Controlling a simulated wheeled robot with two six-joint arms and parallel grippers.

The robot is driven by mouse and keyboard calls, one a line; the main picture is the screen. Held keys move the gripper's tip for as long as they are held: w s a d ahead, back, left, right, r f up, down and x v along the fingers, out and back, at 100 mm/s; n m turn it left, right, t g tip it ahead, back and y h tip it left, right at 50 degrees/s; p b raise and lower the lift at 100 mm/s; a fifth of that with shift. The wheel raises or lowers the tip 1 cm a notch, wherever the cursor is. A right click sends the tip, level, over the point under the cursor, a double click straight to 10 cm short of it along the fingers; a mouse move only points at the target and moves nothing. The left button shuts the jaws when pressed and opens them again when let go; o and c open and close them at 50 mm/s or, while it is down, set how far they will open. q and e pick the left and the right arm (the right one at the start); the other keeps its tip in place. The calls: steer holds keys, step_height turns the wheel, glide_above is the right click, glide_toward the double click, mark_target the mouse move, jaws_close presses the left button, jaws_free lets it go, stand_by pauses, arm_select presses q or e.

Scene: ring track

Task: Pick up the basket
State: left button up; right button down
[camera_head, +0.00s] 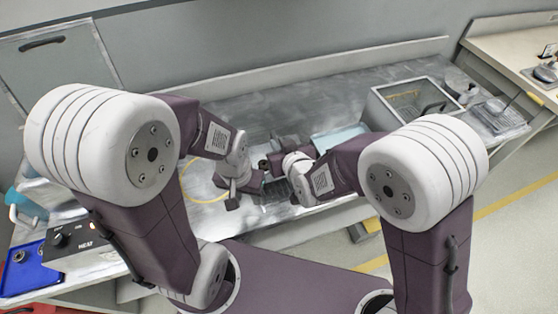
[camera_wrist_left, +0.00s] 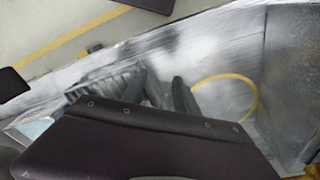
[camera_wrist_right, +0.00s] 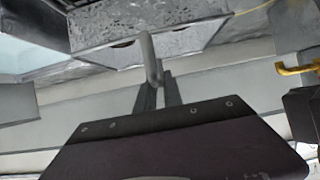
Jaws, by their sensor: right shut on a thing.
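A grey slatted basket (camera_head: 277,191) lies near the front edge of the metal counter, between my two arms and partly covered by them. A grey slatted shape, seemingly this basket (camera_wrist_left: 108,80), also shows in the left wrist view. In the right wrist view, a pale curved handle (camera_wrist_right: 150,57) runs between the fingers of my right gripper (camera_wrist_right: 158,88), which is shut on it. I take it for the basket's handle. My left gripper (camera_wrist_left: 162,82) is beside the basket, fingers apart and nothing visible between them. In the head view it (camera_head: 232,203) is low over the counter.
A yellow ring (camera_head: 205,192) is marked on the counter at the left. A glass-topped metal box (camera_head: 410,98) stands at the back right. A light blue panel (camera_head: 340,140) lies behind my right arm. A heater box (camera_head: 85,240) and blue tray (camera_head: 30,268) are at the far left.

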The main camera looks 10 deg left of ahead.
steer(key=shift+s+d+f, duration=0.1)
steer(key=shift+d+f, duration=0.05)
steer(key=shift+f, duration=0.15)
stand_by(0.4)
